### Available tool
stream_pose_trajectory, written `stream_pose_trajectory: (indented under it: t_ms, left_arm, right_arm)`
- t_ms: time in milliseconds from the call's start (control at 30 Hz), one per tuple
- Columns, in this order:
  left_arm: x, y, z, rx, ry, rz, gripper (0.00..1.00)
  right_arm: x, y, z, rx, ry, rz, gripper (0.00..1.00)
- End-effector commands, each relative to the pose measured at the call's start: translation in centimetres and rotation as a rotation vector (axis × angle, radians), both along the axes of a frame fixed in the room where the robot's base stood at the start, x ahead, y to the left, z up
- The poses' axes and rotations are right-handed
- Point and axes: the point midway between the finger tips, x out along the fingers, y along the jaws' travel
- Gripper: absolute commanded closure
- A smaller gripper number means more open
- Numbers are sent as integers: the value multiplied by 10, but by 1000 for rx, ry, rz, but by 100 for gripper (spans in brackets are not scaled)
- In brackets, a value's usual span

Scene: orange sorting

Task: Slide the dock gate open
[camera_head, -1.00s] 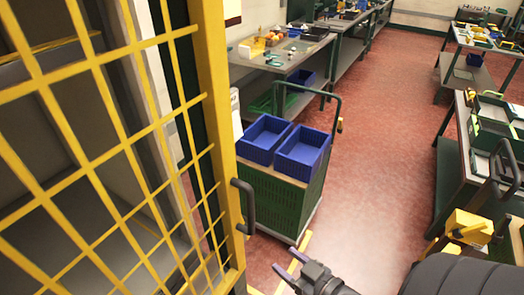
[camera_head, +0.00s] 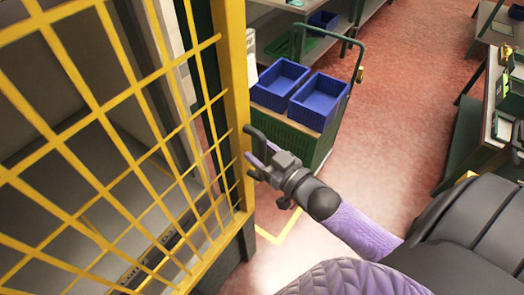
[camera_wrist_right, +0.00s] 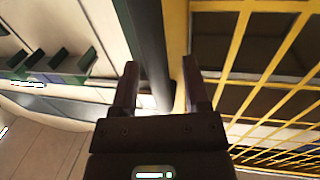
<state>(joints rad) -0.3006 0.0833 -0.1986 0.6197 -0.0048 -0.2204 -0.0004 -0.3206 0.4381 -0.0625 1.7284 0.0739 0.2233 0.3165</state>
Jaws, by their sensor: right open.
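The dock gate (camera_head: 221,97) is a yellow mesh panel filling the left of the head view, with a thick yellow edge post. My left gripper is out of view.
A green cart (camera_head: 283,130) with two blue bins (camera_head: 318,103) stands just beyond the handle. Workbenches line the back and the right side. The red floor (camera_head: 400,120) between them is clear. Dark shelving shows behind the mesh.

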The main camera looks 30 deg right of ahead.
Motion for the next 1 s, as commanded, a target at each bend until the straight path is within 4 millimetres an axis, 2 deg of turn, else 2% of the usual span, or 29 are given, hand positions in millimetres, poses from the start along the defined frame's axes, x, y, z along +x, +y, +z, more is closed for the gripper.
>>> stream_pose_trajectory:
  t_ms: [33,300,1000]
  left_arm:
    - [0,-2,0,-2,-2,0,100]
    - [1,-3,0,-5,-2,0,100]
    - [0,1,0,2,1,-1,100]
  right_arm:
    - [0,0,0,0,0,0,45]
    - [0,0,0,0,0,0,100]
    - [0,0,0,0,0,0,100]
